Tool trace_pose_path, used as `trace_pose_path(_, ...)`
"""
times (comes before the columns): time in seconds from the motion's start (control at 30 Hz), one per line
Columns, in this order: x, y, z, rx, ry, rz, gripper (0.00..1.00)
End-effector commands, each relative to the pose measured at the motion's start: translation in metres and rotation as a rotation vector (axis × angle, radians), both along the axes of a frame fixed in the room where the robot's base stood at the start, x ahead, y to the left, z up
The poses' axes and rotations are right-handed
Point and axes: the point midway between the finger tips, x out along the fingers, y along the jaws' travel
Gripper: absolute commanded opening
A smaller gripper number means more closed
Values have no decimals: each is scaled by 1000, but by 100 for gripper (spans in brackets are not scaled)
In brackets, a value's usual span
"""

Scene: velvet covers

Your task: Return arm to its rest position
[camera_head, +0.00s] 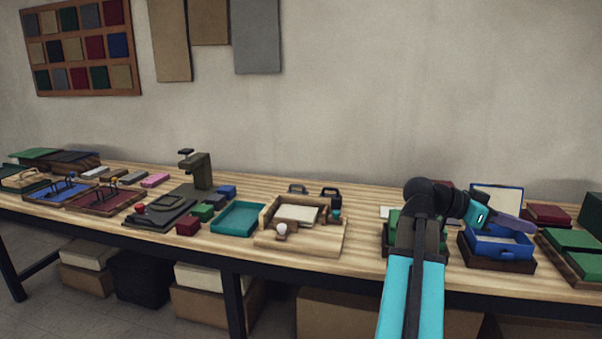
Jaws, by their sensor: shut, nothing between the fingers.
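My arm (412,285) rises from the bottom of the view at the right, bends at a black elbow and reaches right. My gripper (520,226) is at its end, over the open blue box (487,248) on a dark base. The gripper is shut and I see nothing held in it. Its tips are small in this view, and I cannot tell whether they touch the box.
The wooden workbench (365,225) spans the view. A teal tray (238,218), a wooden jig (300,238) and a dark press (196,172) stand left of my arm. Green covers (572,240) lie right of the blue box. Boxes sit under the bench.

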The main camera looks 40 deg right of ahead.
Motion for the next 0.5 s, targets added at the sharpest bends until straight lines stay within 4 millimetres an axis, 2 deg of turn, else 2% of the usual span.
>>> trace_pose_path(0.17, 36, 2, -19, 35, 24, 54, 0)
trace_pose_path(0.27, 64, 5, -38, 64, 45, 95, 0)
trace_pose_path(0.5, 134, 23, -94, 151, 100, 207, 0)
